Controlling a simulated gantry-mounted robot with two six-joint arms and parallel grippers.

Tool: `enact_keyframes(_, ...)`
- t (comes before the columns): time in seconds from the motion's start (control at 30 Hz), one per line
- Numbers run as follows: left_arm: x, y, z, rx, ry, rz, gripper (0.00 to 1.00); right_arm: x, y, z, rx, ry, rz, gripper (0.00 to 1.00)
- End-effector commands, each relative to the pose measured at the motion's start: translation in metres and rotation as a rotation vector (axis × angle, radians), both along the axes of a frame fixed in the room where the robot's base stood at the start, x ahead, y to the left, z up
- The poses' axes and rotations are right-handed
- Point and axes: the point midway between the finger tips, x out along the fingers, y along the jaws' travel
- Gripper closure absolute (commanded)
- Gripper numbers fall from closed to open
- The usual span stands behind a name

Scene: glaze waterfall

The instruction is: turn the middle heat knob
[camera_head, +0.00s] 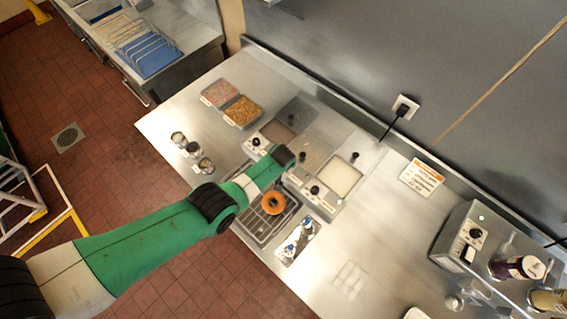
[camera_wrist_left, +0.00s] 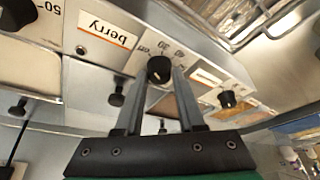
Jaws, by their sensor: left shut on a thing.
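The middle heat knob (camera_wrist_left: 160,69) is a black round knob with a pale pointer mark, on a steel front panel with printed heat marks around it. My left gripper (camera_wrist_left: 159,75) has its two grey fingers on either side of this knob, shut on it. In the head view my left gripper (camera_head: 283,157) is over the middle of the warmer row and hides the middle knob. Another black knob (camera_head: 256,141) is on the panel to the left, and one more (camera_head: 314,189) to the right. My right gripper is not in view.
An orange-brown ring doughnut (camera_head: 272,202) lies on a wire rack in front of the warmers. Small jars (camera_head: 179,139) and topping trays (camera_head: 243,111) stand to the left. A tray with blue-and-white items (camera_head: 295,243) is close by.

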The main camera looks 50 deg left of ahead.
Motion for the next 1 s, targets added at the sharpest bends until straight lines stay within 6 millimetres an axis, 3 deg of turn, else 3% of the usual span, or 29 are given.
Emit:
enact_keyframes(0.3,-0.0009,-0.0011,-0.0023,-0.001,0.003,0.121,1.0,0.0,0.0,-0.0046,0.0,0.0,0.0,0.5)
enact_keyframes(0.8,-0.0009,-0.0009,-0.0017,-0.002,0.002,0.144,1.0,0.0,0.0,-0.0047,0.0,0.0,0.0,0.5)
enact_keyframes(0.83,-0.0009,-0.0009,-0.0017,-0.002,0.002,0.144,0.6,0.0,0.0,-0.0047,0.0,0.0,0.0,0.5)
enact_keyframes(1.0,-0.0006,-0.0009,-0.0012,-0.002,0.001,0.143,0.32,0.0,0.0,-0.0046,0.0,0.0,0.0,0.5)
